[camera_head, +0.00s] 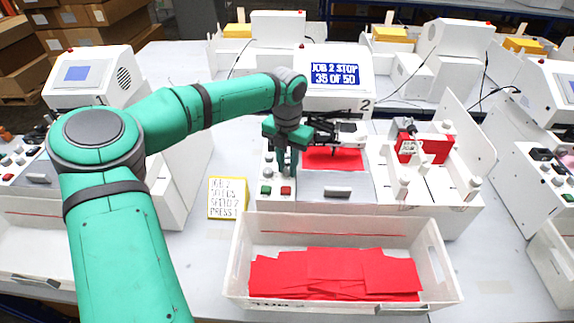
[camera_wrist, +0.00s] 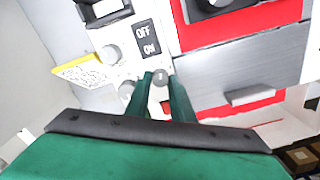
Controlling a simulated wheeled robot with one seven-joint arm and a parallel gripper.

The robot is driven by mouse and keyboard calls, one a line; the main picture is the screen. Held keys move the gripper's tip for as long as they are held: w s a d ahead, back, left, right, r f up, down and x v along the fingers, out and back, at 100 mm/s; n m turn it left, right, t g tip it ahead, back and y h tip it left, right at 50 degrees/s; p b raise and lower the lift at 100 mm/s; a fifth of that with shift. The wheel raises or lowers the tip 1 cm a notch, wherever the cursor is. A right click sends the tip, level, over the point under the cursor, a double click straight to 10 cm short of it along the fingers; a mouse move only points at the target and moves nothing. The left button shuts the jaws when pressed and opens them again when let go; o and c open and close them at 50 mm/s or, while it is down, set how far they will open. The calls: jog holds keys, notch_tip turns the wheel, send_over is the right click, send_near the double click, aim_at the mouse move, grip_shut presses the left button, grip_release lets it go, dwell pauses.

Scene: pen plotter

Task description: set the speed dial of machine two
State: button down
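Machine two (camera_head: 312,87) stands in the middle of the head view, marked "2", its screen reading "JOB 2 STOP 35 OF 50". Its control panel (camera_head: 270,178) is on the left of its deck, partly hidden by my gripper (camera_head: 286,165). In the wrist view, my gripper (camera_wrist: 160,82) has its fingertips apart, one on each side of a small grey knob (camera_wrist: 160,77). I cannot tell whether they touch it. Two other round knobs, one larger (camera_wrist: 112,54) and one smaller (camera_wrist: 127,88), and an OFF/ON switch plate (camera_wrist: 147,38) are close by.
A yellow-edged note (camera_head: 228,198) reading "JOB 2", "SPEED 2" and "PRESS" stands left of the machine. A white bin (camera_head: 440,262) of red sheets is in front. A red sheet (camera_head: 333,158) lies under the plotter carriage (camera_head: 345,133). Other machines stand on both sides.

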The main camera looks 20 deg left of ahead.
jog(key=shift+n, duration=0.4)
jog(key=n, duration=0.2)
jog(key=shift+w+n, duration=0.1)
jog(key=shift+n, duration=0.2)
jog(key=shift+a+n, duration=0.15)
jog(key=shift+n, duration=0.75)
jog(key=n, duration=0.3)
jog(key=shift+d, duration=0.2)
jog(key=shift+n, duration=0.3)
jog(key=c, duration=1.5)
grip_release()
jog(key=shift+c, duration=0.2)
